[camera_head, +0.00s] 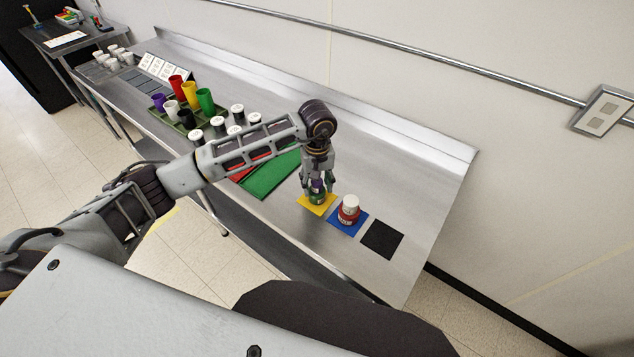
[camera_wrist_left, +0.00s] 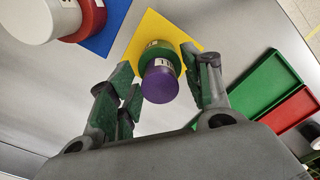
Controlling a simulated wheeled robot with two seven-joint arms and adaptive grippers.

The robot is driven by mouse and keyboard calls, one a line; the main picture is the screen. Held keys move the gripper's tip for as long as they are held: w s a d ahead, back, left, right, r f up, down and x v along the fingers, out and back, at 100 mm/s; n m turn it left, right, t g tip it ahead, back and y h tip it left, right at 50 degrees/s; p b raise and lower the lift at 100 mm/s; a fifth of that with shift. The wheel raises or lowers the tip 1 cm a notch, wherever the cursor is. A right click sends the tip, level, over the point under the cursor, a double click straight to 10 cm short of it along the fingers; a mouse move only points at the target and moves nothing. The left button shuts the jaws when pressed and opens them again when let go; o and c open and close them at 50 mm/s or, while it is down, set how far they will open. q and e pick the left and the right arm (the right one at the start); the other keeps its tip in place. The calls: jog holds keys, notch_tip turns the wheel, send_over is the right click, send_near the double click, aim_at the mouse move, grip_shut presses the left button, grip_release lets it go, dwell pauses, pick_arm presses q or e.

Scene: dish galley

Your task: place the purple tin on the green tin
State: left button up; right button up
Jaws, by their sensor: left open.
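The purple tin (camera_wrist_left: 160,82) sits on top of the green tin (camera_wrist_left: 158,51) in the left wrist view. The green tin (camera_head: 318,199) stands on the yellow mat (camera_head: 305,205), and the purple tin (camera_head: 317,186) shows above it, partly hidden by the fingers. My left gripper (camera_head: 318,183) is over the stack, pointing down. In the left wrist view its fingers (camera_wrist_left: 163,75) are open on either side of the purple tin, with visible gaps. My right gripper is not in view.
A white tin on a red tin (camera_head: 349,214) stands close by on the blue mat (camera_head: 335,221). A black mat (camera_head: 382,240) is empty. A green tray (camera_head: 270,178) lies to the left. Cups and several white tins stand farther back on the metal table.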

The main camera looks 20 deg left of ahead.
pick_arm(q)
notch_tip(320, 180, up, 10)
jog(key=shift+r+b, duration=0.1)
jog(key=shift+b, duration=1.1)
jog(key=shift+r, duration=0.95)
